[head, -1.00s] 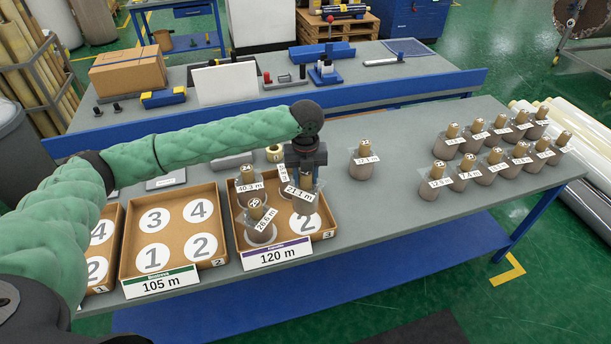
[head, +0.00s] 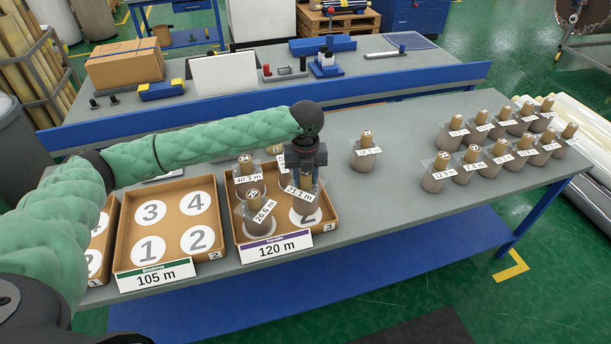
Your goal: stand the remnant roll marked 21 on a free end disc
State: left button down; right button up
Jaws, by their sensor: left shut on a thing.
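My left gripper (head: 306,165) points down and is shut on a wrapped remnant roll (head: 308,205) with a white length label reading about 21.1 m. The gripper hides the roll's top, so its mark cannot be read. The roll is upright over disc 2 (head: 305,221) in the 120 m tray (head: 331,222), covering much of that disc. I cannot tell whether its base touches. Two other rolls stand in this tray: one at the back left (head: 246,184) and one at the front left (head: 255,221). The tray's back right is hidden behind my gripper. My right gripper is not in view.
The 105 m tray (head: 172,224) at left shows discs 1 to 4 bare. Part of another tray (head: 98,262) shows further left. A lone roll (head: 364,158) stands right of my gripper. Several rolls (head: 471,165) stand at the table's right. The table between is clear.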

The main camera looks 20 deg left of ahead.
pick_arm(q)
jog(key=shift+f, duration=1.7)
jog(key=shift+f, duration=0.35)
jog(key=c, duration=0.9)
grip_release()
jog(key=shift+o, duration=0.2)
